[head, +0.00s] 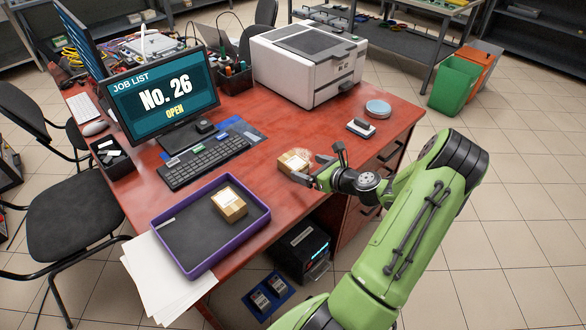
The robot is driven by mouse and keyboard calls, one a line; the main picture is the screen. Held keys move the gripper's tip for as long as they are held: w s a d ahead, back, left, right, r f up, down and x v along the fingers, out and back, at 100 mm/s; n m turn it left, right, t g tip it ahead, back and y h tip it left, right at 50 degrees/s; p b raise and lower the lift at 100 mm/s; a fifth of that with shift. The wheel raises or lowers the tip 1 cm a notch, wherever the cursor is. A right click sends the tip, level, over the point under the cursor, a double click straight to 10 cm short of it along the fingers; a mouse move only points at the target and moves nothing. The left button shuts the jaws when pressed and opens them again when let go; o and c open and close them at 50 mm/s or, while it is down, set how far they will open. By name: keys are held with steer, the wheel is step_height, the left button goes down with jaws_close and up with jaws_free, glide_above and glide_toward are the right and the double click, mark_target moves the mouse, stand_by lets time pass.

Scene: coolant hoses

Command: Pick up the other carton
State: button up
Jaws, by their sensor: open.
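One small brown carton (229,204) with a white label sits inside the purple-rimmed tray (183,272) near the desk's front left. Another small brown carton (294,161) with a pale label lies on the red desk, right of the keyboard. My gripper (304,176) is open and close to this second carton, at its near right side. One finger appears to overlap the carton's near edge in the picture. I cannot tell whether the finger touches it.
A monitor (162,95) reads "JOB LIST No. 26 OPEN". A keyboard (205,162), a white printer (308,65), a stapler-like item (361,127) and a round light-blue dish (378,108) stand on the desk. White papers (160,280) hang over the front edge. The desk right of the carton is fairly clear.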

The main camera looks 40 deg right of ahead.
mark_target(295, 162)
steer(key=b+x, duration=0.2)
steer(key=x, duration=0.6)
steer(key=shift+w+d+f, duration=0.1)
steer(key=shift+w+f, duration=0.1)
steer(key=shift+r, duration=0.1)
steer(key=shift+c, duration=0.2)
steer(key=c, duration=1)
steer(key=shift+r, duration=0.1)
